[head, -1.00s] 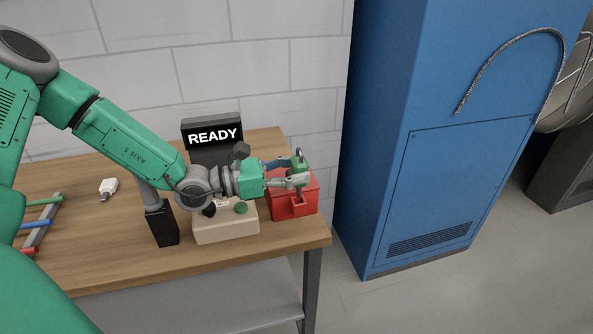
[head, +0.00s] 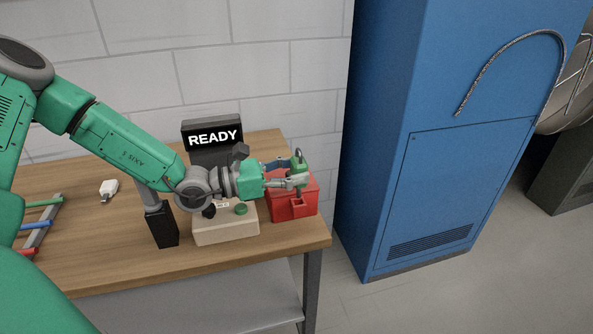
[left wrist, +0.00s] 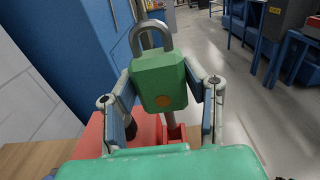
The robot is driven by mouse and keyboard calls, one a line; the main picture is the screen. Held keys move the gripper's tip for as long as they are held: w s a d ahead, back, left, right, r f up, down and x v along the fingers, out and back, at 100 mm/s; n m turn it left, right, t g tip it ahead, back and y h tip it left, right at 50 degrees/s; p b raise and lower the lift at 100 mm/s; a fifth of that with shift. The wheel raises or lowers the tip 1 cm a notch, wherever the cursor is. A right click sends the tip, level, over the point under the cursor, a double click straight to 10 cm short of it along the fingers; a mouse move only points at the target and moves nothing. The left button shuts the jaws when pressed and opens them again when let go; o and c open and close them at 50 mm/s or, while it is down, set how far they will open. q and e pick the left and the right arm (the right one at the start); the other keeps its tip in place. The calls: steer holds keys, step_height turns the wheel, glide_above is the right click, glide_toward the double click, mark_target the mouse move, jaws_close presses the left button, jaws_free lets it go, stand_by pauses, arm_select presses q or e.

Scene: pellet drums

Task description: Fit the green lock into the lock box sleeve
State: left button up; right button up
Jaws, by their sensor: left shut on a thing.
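The green lock (left wrist: 160,82), with a grey shackle on top, is held between the two fingers of my left gripper (left wrist: 162,100). In the head view the lock (head: 299,165) is upright at the upper front of the red lock box (head: 293,206). The sleeve (head: 299,201) is the small red socket on the box's front; it also shows below the lock in the left wrist view (left wrist: 176,134). A narrow shaft hangs from the lock down to the sleeve. I cannot tell how deep it sits. My left gripper (head: 293,178) reaches in from the left. My right gripper is not seen.
A beige box with a green button (head: 241,209) stands just left of the lock box, under my arm. Behind it is a READY display (head: 212,137). A blue cabinet (head: 440,150) stands right of the table. A rack with coloured handles (head: 40,225) is at the left.

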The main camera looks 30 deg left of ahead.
arm_select(q)
steer(key=shift+f, duration=0.25)
steer(key=shift+s+f+b, duration=0.1)
steer(key=shift+f+b, duration=0.2)
steer(key=shift+b, duration=0.15)
steer(key=shift+a+f+b, duration=0.1)
steer(key=shift+f+b, duration=0.3)
steer(key=shift+f, duration=0.05)
steer(key=shift+d+f+b, duration=0.2)
steer(key=shift+f+b, duration=0.3)
steer(key=shift+b, duration=0.05)
steer(key=shift+s+d+f+b, duration=0.1)
steer(key=shift+s+f+b, duration=0.05)
steer(key=shift+f+b, duration=0.8)
steer(key=shift+f, duration=0.15)
steer(key=o, duration=1.3)
steer(key=shift+o, duration=0.2)
